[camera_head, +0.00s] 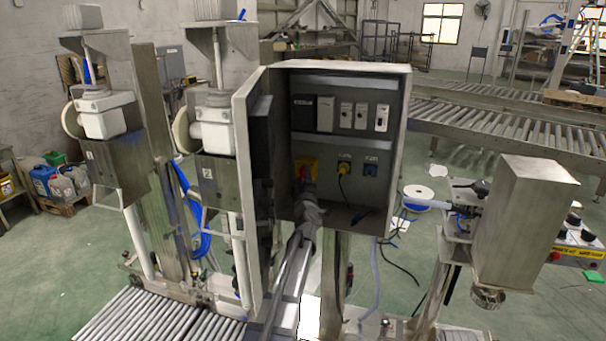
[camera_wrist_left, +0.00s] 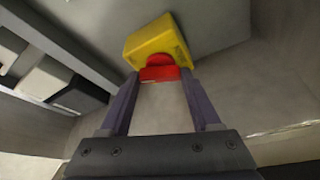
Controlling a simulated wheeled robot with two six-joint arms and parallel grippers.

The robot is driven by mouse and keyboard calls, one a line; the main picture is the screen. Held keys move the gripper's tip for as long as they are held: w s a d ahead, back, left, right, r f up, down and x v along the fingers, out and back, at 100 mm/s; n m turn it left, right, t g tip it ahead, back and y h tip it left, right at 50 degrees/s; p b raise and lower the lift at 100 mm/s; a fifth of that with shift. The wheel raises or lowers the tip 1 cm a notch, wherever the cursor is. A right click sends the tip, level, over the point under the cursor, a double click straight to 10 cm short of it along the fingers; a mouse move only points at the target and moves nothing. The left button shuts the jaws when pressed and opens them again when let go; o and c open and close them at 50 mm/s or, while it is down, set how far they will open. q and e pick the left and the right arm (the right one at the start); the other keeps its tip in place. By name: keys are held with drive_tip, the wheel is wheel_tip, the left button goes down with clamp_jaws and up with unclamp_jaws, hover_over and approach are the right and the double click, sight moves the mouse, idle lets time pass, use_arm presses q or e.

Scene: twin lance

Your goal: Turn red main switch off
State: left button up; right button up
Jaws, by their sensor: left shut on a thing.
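The red main switch (camera_wrist_left: 160,68) is a red knob on a yellow housing (camera_wrist_left: 158,42) fixed to the back panel of the open electrical box. In the head view the yellow housing (camera_head: 306,167) shows at the lower left inside the box, and my gripper partly hides the knob. My left gripper (camera_head: 308,188) reaches into the box from below. In the left wrist view its two fingertips (camera_wrist_left: 160,76) stand on either side of the red knob, shut on it. My right gripper is not in view.
The grey box (camera_head: 402,130) has its door (camera_head: 243,190) swung open at the left. Breakers (camera_head: 345,114) sit in a row above the switch, with a yellow-ringed connector (camera_head: 344,168) and a blue one (camera_head: 370,170) to its right. A metal post and machine head (camera_head: 515,215) stand at the right.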

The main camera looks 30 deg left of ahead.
use_arm(q)
drive_tip(key=n+p, duration=0.1)
drive_tip(key=n, duration=0.1)
drive_tip(key=n+g+p, duration=0.1)
drive_tip(key=n+p, duration=0.1)
drive_tip(key=n+g+p, duration=0.1)
drive_tip(key=n+p, duration=0.1)
drive_tip(key=n, duration=0.1)
drive_tip(key=shift+r+h, duration=0.4)
drive_tip(key=n+g+h+p, duration=0.1)
drive_tip(key=n+p, duration=0.1)
drive_tip(key=shift+a+n, duration=0.15)
drive_tip(key=shift+n, duration=0.25)
drive_tip(key=shift+f+n+h+p, duration=0.1)
drive_tip(key=shift+n+h+p, duration=0.4)
drive_tip(key=shift+n+p, duration=0.3)
drive_tip(key=shift+g, duration=0.3)
drive_tip(key=o, duration=1.4)
drive_tip(key=shift+s, duration=0.1)
